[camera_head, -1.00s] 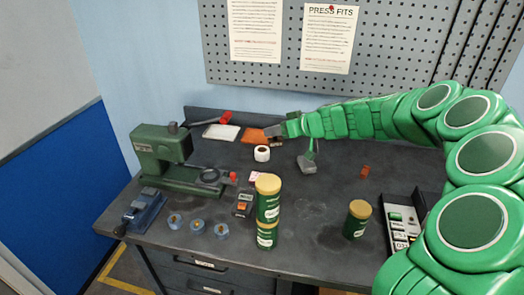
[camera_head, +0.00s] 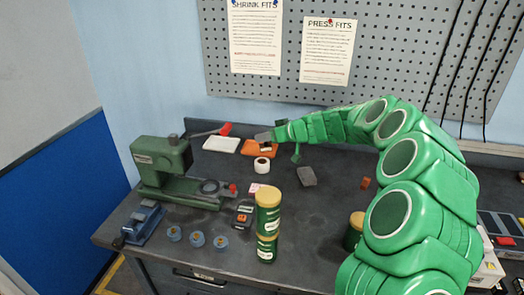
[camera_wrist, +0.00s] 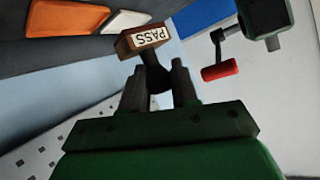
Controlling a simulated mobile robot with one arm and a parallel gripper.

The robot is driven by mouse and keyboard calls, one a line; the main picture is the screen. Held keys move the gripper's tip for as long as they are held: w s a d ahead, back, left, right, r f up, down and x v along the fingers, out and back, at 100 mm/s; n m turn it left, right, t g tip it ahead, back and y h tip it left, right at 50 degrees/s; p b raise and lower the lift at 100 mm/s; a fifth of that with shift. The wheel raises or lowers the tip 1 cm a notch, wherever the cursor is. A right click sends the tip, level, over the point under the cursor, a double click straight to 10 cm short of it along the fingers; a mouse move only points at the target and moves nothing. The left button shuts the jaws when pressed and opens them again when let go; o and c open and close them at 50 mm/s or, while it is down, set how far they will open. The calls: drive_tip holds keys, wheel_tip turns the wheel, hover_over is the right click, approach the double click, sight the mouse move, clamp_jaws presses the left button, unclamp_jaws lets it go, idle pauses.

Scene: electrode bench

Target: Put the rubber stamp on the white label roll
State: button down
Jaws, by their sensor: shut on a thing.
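The rubber stamp (camera_wrist: 146,39) is in my gripper (camera_wrist: 158,78) in the wrist view. Its brown block has a white face marked PASS, and the fingers are shut around its dark handle. In the head view, my gripper (camera_head: 265,137) is over the back of the bench, by the orange mat. The stamp is too small there to make out clearly. The white label roll (camera_head: 262,165) stands on the bench in front of and below my gripper, apart from it. The roll does not show clearly in the wrist view.
A green press (camera_head: 165,168) with a red-tipped lever stands at the left. An orange mat (camera_head: 250,150) and a white tray (camera_head: 220,145) lie behind the roll. Stacked green tins (camera_head: 267,222) stand in front. A grey block (camera_head: 307,176) lies to the right.

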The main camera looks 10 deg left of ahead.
drive_tip(key=shift+w+a+f, duration=0.25)
drive_tip(key=shift+w, duration=0.2)
drive_tip(key=shift+w+a+f, duration=0.3)
drive_tip(key=shift+w+f, duration=0.5)
drive_tip(key=shift+f, duration=0.15)
drive_tip(key=shift+w+a+f, duration=0.35)
drive_tip(key=shift+w+f, duration=0.4)
drive_tip(key=shift+f, duration=0.2)
drive_tip(key=shift+w+a+f, duration=0.3)
drive_tip(key=shift+w+f, duration=0.5)
drive_tip(key=shift+f, duration=0.15)
drive_tip(key=shift+w+a+f, duration=0.15)
drive_tip(key=shift+w+f, duration=0.05)
drive_tip(key=shift+f, duration=1.55)
drive_tip(key=shift+f, duration=0.1)
drive_tip(key=c, duration=0.9)
unclamp_jaws()
drive_tip(key=shift+o, duration=0.2)
